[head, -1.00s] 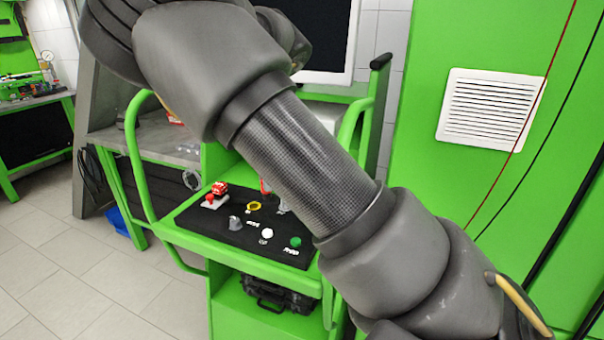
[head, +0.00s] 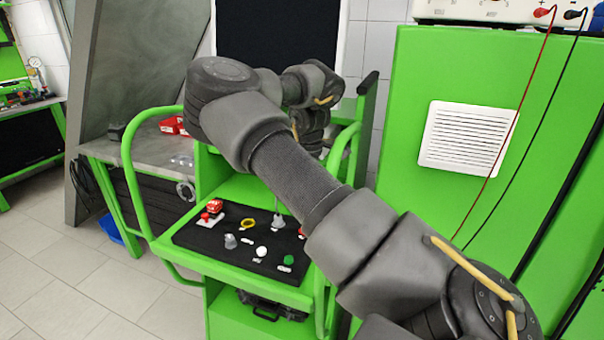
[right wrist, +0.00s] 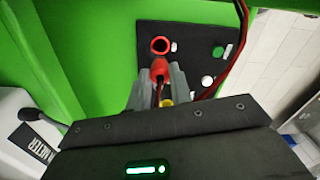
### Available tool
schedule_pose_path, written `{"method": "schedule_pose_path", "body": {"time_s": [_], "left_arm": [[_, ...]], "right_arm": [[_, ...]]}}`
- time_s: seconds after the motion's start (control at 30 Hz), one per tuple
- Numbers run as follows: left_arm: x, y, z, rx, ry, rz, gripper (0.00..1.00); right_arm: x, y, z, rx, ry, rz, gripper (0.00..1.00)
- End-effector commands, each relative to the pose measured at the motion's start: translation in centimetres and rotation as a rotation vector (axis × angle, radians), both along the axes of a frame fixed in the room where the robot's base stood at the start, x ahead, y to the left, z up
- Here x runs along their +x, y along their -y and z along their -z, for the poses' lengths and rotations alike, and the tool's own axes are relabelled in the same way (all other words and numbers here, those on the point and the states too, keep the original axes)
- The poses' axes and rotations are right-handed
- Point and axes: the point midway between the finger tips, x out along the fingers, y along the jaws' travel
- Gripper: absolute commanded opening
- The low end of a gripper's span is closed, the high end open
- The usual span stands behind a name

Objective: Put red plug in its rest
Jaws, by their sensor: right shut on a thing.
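The red plug (right wrist: 159,70) is held between the two grey fingers of my right gripper (right wrist: 160,82) in the right wrist view. A dark lead runs back from it. A red ring with a dark opening (right wrist: 160,45), likely the rest, sits on the black panel just beyond the plug's tip. The plug looks close to the ring, but I cannot tell whether they touch. In the head view my right arm hides the right gripper and plug. A small red part (head: 302,232) shows beside the forearm there. My left gripper is in neither current view.
The black panel (head: 190,238) on the green cart carries a red switch (head: 215,207), a yellow ring (head: 248,224), a grey knob (head: 230,241), a white button (head: 261,251) and a green button (head: 289,261). Red cable (right wrist: 241,40) hangs right of the gripper in the wrist view.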

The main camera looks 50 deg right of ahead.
Motion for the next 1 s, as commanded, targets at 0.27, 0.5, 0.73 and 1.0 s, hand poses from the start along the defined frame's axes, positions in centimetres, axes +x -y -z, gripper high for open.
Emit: {"method": "schedule_pose_path", "body": {"time_s": [0.27,0.5,0.73,1.0], "left_arm": [[0.0,0.0,0.1,0.000,0.000,0.000,0.45],[0.0,0.0,0.9,0.000,0.000,0.000,0.45],[0.0,0.0,2.7,0.000,0.000,0.000,0.45],[0.0,0.0,5.5,0.000,0.001,0.000,0.45]], "right_arm": [[0.5,-0.1,0.1,0.001,-0.001,0.036,0.05],[0.5,-0.2,0.9,0.001,-0.001,0.034,0.05],[0.5,-0.2,2.9,0.001,-0.001,0.034,0.05],[0.4,-0.2,5.8,0.001,-0.001,0.034,0.05]]}}
